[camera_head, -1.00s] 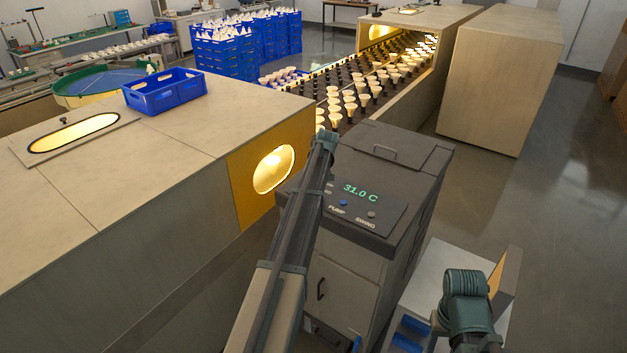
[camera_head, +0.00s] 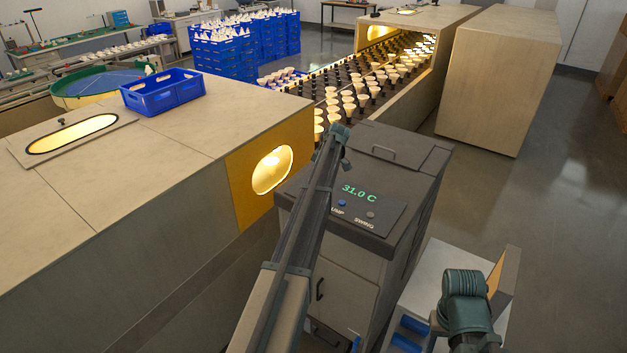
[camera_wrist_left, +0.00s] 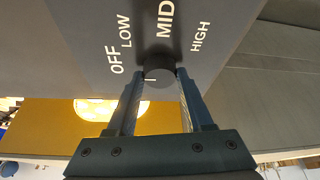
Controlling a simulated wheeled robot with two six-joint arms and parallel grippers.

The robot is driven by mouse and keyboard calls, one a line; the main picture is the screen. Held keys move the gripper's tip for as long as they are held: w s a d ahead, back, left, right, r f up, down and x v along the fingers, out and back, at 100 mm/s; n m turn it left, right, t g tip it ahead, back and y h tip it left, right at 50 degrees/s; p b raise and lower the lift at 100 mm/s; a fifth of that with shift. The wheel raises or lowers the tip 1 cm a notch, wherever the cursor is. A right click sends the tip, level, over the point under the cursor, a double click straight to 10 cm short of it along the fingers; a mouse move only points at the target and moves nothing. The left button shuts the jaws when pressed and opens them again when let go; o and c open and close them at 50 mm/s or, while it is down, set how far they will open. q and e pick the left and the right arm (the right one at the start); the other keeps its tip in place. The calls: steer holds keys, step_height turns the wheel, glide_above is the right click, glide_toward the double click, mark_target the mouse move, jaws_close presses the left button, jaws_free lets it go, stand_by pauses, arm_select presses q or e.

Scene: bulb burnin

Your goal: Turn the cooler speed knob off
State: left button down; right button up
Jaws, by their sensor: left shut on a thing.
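The cooler (camera_head: 363,260) is a dark grey cabinet with a green 31.0 C display on its sloped panel. In the left wrist view the round dark speed knob (camera_wrist_left: 159,72) is between the fingers of my left gripper (camera_wrist_left: 160,78), which is shut on it. The labels OFF, LOW, MID and HIGH (camera_wrist_left: 165,18) fan out around the knob. A short white mark shows on the knob's left part, on the OFF side; its exact setting is hard to tell. In the head view my left arm hides the knob. My right gripper is out of view.
A blue pump button (camera_head: 342,203) and a grey swing button (camera_head: 371,215) sit on the panel beside my left arm. A beige tunnel housing (camera_head: 130,190) with a glowing window stands left. A blue crate (camera_head: 163,92) rests on it. Open floor (camera_head: 500,200) lies right.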

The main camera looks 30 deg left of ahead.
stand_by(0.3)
arm_select(q)
steer(key=shift+c, duration=1.5)
jaws_free()
steer(key=shift+r, duration=0.15)
steer(key=p+v, duration=1.2)
steer(key=v, duration=0.1)
steer(key=shift+r+p, duration=0.25)
steer(key=shift+p, duration=0.1)
steer(key=shift+w+d, duration=0.1)
steer(key=shift+w, duration=0.05)
